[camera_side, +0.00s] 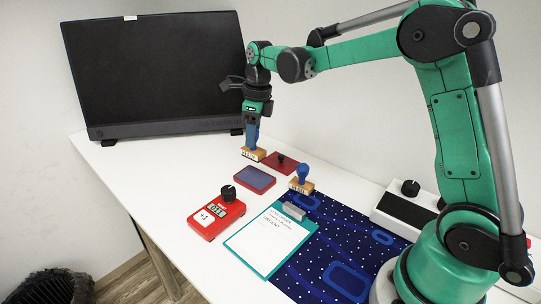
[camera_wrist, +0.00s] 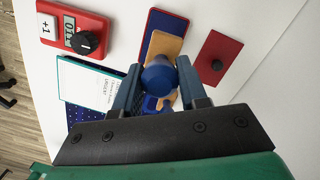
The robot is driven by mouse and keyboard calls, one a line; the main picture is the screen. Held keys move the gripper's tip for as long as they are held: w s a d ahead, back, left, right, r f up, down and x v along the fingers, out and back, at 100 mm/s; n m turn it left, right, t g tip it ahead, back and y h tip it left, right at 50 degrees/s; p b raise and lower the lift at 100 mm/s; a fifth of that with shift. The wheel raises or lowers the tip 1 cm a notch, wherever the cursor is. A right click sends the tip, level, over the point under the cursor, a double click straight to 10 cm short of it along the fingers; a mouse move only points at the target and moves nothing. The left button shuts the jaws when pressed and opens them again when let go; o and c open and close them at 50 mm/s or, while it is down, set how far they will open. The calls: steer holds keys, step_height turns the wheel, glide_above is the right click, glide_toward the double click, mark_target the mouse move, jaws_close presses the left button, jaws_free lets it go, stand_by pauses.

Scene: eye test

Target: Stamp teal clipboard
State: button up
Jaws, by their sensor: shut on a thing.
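The teal clipboard (camera_side: 241,248) lies flat on the desk, with a white printed sheet (camera_side: 268,238) under its grey clip. It also shows at the left in the wrist view (camera_wrist: 61,78). My gripper (camera_side: 252,130) is shut on the blue handle of a wooden stamp (camera_side: 253,153), beyond the clipboard. In the wrist view the held stamp's wooden base (camera_wrist: 164,46) shows past the handle, between the fingers. I cannot tell whether it touches the desk. A second blue-handled stamp (camera_side: 302,174) stands nearer the clipboard. A blue ink pad in a red case (camera_side: 255,179) lies between.
A red counter (camera_side: 216,214) with a black knob sits left of the clipboard. A red plate (camera_side: 283,168) with a black knob lies beside the held stamp. A blue patterned mat (camera_side: 345,245) lies to the right. A dark monitor (camera_side: 155,68) stands behind.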

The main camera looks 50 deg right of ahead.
mark_target(255, 149)
steer(key=shift+f, duration=0.1)
steer(key=shift+f, duration=2.4)
steer(key=shift+f, duration=0.55)
stand_by(0.4)
steer(key=shift+r, duration=3.55)
